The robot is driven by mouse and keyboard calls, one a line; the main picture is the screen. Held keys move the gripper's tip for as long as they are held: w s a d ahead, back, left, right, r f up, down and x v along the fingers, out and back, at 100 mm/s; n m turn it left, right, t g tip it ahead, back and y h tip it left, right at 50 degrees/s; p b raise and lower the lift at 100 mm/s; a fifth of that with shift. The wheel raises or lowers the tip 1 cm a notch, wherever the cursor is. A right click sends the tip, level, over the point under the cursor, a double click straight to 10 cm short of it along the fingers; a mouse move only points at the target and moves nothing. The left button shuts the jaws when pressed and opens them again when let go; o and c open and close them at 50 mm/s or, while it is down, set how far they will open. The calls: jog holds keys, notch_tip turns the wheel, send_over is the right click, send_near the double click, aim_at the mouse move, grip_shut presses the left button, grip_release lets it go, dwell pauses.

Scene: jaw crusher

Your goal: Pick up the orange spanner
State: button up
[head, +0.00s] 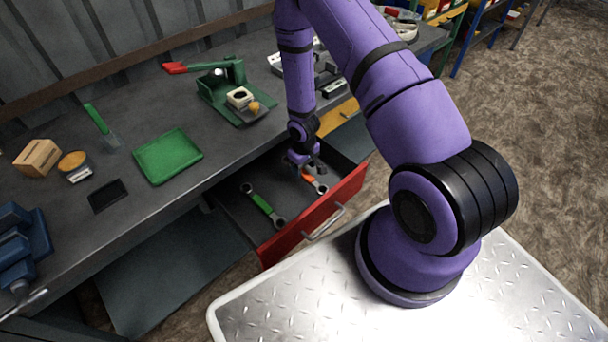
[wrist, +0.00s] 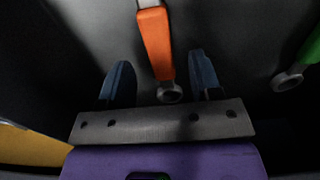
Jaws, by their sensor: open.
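The orange spanner (head: 308,178) lies in the open red-fronted drawer (head: 314,209), near its right end. In the wrist view the spanner (wrist: 156,42) has an orange handle and grey metal ends; its upper end is cut off by the picture's top edge. My gripper (head: 303,168) is low in the drawer beside the spanner. In the wrist view my gripper (wrist: 161,80) is open, with one dark blue finger on each side of the spanner's lower part. I see gaps between the fingers and the handle. The exact height above the drawer floor is unclear.
A green spanner (head: 262,204) lies in the same drawer to the left. The drawer's walls stand close around my gripper. On the workbench are a green tray (head: 168,156), a green press-like device (head: 228,88), a wooden block (head: 37,157) and a blue vise (head: 24,245).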

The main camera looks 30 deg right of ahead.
aim_at(304, 175)
jog(key=shift+f, duration=1.4)
grip_shut()
jog(key=shift+r, duration=0.1)
